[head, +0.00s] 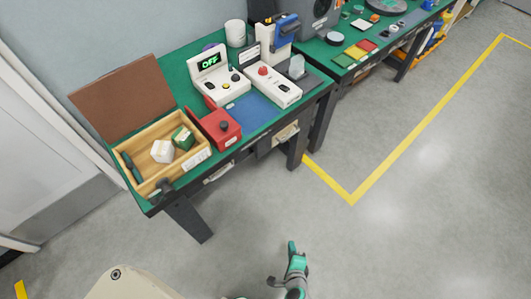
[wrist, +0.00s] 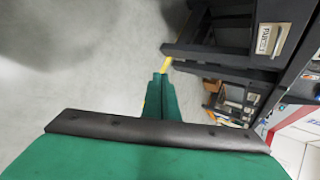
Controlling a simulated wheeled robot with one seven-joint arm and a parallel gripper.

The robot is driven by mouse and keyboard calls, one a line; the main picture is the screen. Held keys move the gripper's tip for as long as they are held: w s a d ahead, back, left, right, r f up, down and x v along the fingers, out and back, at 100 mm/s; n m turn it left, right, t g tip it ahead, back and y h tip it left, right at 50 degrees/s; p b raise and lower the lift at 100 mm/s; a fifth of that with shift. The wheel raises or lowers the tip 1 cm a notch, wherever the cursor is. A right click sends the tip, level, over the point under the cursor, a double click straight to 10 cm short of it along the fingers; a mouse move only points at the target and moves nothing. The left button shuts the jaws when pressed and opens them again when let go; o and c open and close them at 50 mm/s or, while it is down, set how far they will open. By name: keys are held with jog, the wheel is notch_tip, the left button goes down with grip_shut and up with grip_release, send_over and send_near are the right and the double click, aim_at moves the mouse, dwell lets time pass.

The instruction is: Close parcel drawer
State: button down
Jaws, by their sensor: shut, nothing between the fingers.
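The parcel drawer (head: 284,134) appears as a dark unit with a pale front plate under the front edge of the green-topped bench (head: 247,112), near its right leg. In the wrist view its pale labelled plate (wrist: 268,39) is at the upper right; the lettering is blurred. I cannot tell how far the drawer stands out. My gripper (head: 292,247) is over the open floor in front of the bench, well apart from the drawer. Its green fingers (wrist: 161,78) are together and empty in the wrist view.
On the bench are an open wooden box (head: 131,152), a red block device (head: 222,127) and a white device reading OFF (head: 216,76). A second bench (head: 375,45) adjoins at the right. Dark bench legs (head: 187,216) reach the floor. The grey floor (head: 420,200) in front is clear.

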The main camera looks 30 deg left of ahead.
jog(key=w+a+m+y, duration=0.3)
jog(key=w+a, duration=0.1)
jog(key=w, duration=0.2)
jog(key=m+g+y, duration=0.2)
jog(key=m+y, duration=0.2)
jog(key=y, duration=0.5)
send_near(259, 147)
jog(key=x, duration=0.6)
jog(key=shift+w+a+f, duration=0.15)
